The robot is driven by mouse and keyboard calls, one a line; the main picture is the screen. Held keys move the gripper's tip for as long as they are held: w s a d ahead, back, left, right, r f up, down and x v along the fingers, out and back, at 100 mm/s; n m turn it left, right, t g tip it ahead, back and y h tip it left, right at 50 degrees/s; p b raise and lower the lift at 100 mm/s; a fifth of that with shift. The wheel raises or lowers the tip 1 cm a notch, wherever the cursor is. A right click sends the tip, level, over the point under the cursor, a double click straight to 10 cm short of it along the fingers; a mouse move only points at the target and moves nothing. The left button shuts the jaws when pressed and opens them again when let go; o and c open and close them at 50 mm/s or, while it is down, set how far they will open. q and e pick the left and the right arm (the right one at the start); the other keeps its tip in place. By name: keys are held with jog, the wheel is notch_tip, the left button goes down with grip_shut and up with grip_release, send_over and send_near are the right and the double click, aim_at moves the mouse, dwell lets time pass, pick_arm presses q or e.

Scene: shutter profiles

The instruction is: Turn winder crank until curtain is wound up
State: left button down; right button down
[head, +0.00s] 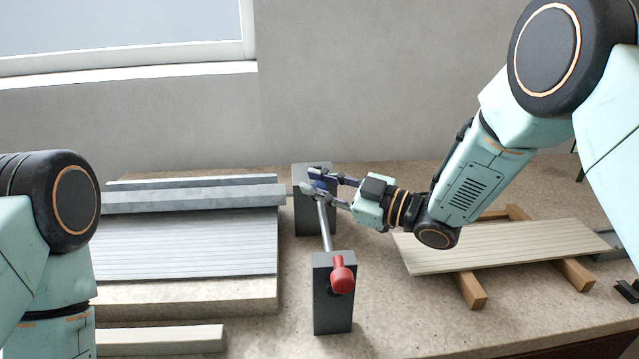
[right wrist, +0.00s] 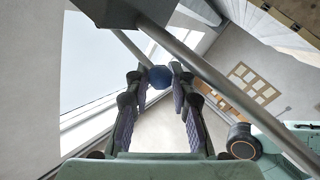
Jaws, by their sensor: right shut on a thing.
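The curtain (head: 180,247) is a grey slatted sheet lying flat at the left. A pale grey faceted roller (head: 190,197) lies along its far edge and reaches toward a dark grey block (head: 316,222). My right gripper (head: 320,186) is over this block, shut on a blue crank knob (right wrist: 160,77), which shows between the fingertips in the right wrist view. A metal rod (head: 325,228) runs from near the gripper to a front block (head: 333,310). The fingers partly hide the knob and the crank. My left gripper is out of view.
A red handle (head: 342,275) sticks out of the front block. A cream slatted panel (head: 500,246) rests on wooden bars (head: 470,290) at the right. A pale bar (head: 160,339) lies at the front left. A window (head: 120,35) is in the wall behind.

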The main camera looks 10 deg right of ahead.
jog(key=shift+r, duration=0.1)
dwell(0.6)
jog(key=c, duration=1.1)
grip_release()
jog(key=shift+w, duration=0.2)
jog(key=shift+c, duration=0.2)
jog(key=shift+s, duration=0.15)
jog(key=v, duration=1.2)
